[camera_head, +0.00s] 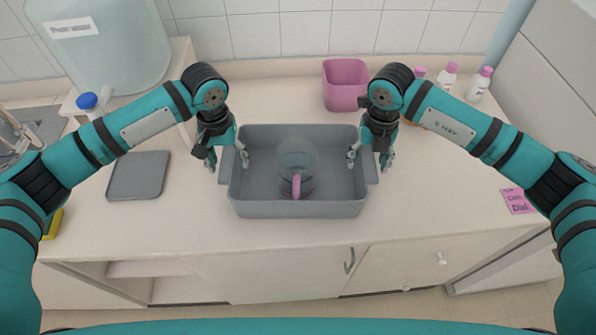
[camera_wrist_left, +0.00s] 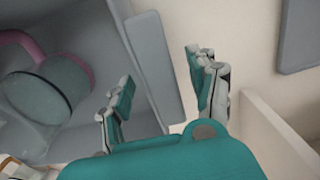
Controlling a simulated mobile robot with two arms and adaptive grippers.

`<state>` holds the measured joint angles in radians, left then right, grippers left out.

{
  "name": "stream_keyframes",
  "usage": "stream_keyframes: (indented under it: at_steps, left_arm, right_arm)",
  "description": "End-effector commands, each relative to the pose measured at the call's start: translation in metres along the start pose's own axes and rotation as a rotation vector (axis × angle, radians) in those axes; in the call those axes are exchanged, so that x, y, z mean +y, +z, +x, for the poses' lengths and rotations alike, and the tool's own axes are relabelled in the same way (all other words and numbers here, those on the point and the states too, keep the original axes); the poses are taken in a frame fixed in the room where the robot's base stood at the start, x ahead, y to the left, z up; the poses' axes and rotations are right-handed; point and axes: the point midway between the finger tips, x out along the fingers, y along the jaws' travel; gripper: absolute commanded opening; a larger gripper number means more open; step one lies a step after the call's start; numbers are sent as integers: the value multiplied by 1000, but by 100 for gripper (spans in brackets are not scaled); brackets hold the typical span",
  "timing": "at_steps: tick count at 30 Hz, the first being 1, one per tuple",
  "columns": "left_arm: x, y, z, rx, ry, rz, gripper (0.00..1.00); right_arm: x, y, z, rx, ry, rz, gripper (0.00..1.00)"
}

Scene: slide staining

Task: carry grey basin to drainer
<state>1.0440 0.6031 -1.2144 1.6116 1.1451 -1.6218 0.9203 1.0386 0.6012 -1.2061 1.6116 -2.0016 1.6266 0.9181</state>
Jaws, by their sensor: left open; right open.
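The grey basin (camera_head: 260,207) stands upright on the counter in the middle of the head view. A clear round vessel with a pink handle (camera_head: 296,170) is inside it. My left gripper (camera_head: 228,160) is open at the basin's left end, one finger inside the wall and one outside. In the left wrist view the basin's rim ledge (camera_wrist_left: 152,65) lies between the open fingers (camera_wrist_left: 160,95). My right gripper (camera_head: 369,160) is open at the right end, fingers likewise on both sides of the wall. A flat grey tray (camera_head: 138,176), perhaps the drainer, lies left of the basin.
A pink bin (camera_head: 345,86) and several pink-capped bottles (camera_head: 447,77) stand behind and to the right. A large clear tank (camera_head: 100,45) stands at the back left, near a sink (camera_head: 40,130). A pink note (camera_head: 517,201) lies at the right. Counter in front of the basin is clear.

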Motion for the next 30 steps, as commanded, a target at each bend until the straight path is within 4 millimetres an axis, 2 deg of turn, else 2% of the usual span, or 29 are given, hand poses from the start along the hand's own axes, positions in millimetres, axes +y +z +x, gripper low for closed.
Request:
stream_keyframes:
  at_steps: [3,15,17,30]
  left_arm:
    - [0,0,0,0,0,0,58]
    - [0,0,0,-1,-1,0,6]
    - [0,0,0,-1,-1,0,0]
    - [-1,-1,-4,1,-2,0,0]
  right_arm:
    - [0,0,0,0,0,0,58]
    - [0,0,0,1,0,0,6]
    - [0,0,0,0,-1,0,0]
    - [-1,1,-4,-1,-1,0,0]
